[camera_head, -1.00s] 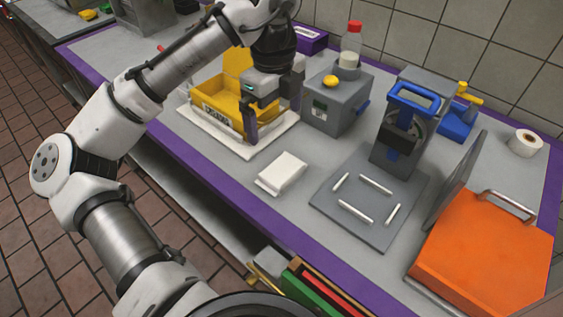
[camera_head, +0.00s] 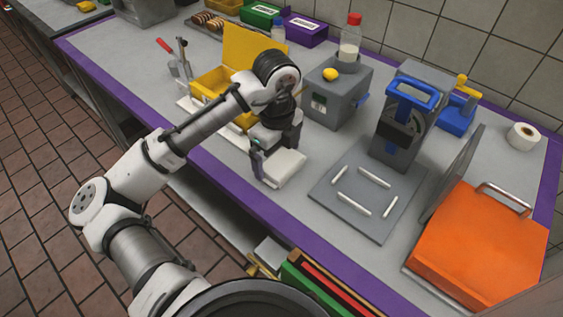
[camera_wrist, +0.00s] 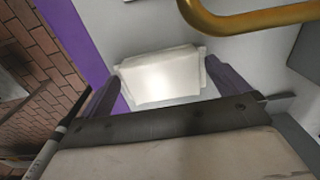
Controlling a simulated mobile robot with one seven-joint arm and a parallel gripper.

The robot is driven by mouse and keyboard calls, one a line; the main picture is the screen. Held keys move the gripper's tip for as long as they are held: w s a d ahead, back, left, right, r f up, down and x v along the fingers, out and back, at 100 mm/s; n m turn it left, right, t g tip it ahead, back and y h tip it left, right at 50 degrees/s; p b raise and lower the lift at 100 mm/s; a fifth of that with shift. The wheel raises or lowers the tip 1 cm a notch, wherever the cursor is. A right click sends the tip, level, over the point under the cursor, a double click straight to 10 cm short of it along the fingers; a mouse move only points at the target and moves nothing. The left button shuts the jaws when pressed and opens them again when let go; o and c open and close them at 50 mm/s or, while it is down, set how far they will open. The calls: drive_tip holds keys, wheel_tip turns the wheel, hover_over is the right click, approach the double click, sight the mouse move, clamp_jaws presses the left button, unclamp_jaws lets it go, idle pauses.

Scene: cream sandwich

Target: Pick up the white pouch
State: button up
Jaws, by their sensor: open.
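The white pouch (camera_head: 285,168) lies flat on the grey counter, left of the grey plate. My gripper (camera_head: 275,160) is over the pouch, pointing down, and partly hides it in the head view. In the wrist view the pouch (camera_wrist: 160,78) shows between the two open fingers of my gripper (camera_wrist: 164,84), one at each end. I cannot tell whether the fingers touch it.
A yellow open box (camera_head: 207,82) stands behind my gripper on a white board. A grey box (camera_head: 337,98) is behind to the right. The grey plate (camera_head: 345,222) with white bars is on the right, then an orange-lidded press (camera_head: 480,245). The purple counter edge (camera_head: 225,190) is near.

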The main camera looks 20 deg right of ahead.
drive_tip(key=shift+f, duration=0.2)
drive_tip(key=c, duration=0.7)
drive_tip(key=shift+r, duration=0.15)
